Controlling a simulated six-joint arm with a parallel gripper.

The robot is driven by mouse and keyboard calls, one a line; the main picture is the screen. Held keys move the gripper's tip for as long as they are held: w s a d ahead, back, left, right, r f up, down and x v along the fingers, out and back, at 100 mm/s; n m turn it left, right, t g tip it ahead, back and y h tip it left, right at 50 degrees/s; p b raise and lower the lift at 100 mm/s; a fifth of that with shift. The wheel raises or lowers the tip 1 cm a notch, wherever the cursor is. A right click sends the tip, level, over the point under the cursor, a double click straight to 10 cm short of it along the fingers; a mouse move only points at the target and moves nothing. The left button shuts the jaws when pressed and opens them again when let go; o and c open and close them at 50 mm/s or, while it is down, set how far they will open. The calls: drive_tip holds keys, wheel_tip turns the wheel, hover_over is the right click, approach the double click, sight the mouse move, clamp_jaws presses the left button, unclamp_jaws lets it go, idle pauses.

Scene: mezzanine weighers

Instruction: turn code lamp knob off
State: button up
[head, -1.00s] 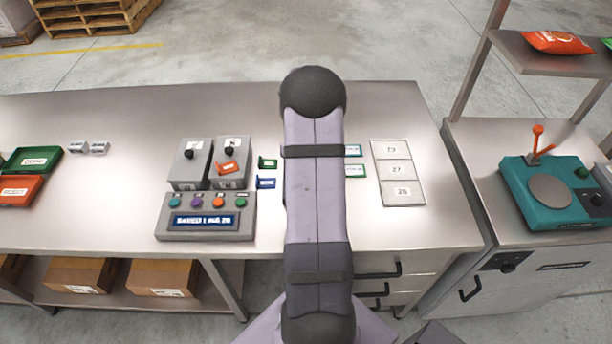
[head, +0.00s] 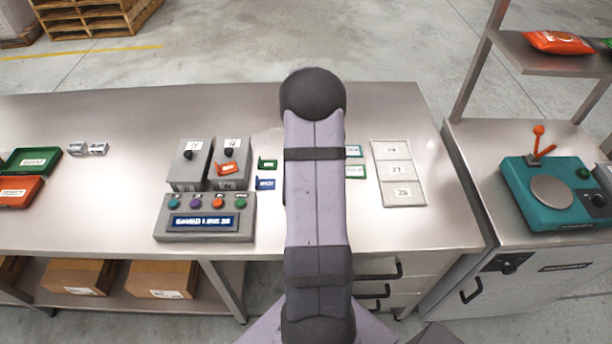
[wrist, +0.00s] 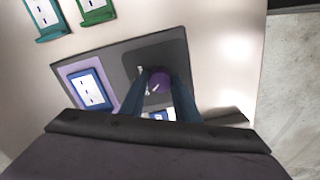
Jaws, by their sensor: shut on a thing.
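In the wrist view a round purple knob (wrist: 159,82) with a small white mark stands on a dark grey panel (wrist: 127,61). My gripper (wrist: 160,88) has its two dark blue fingers on either side of the knob and is shut on it. A blue-framed white card (wrist: 88,92) is on the same panel, left of the knob. Another small card shows partly between the fingers below the knob. In the head view my arm covers the gripper, knob and panel. I cannot read the knob's setting.
In the head view, two grey boxes (head: 190,164) with black knobs and a button console (head: 205,218) stand left of my arm. A tray with numbered spaces (head: 398,172) lies right. The bench's left middle is mostly clear.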

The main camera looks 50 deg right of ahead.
drive_tip(key=shift+w+r, duration=0.1)
idle(0.3)
drive_tip(key=o, duration=1)
drive_tip(key=shift+o, duration=0.2)
drive_tip(key=shift+r+b, duration=1.15)
drive_tip(key=shift+r, duration=2.5)
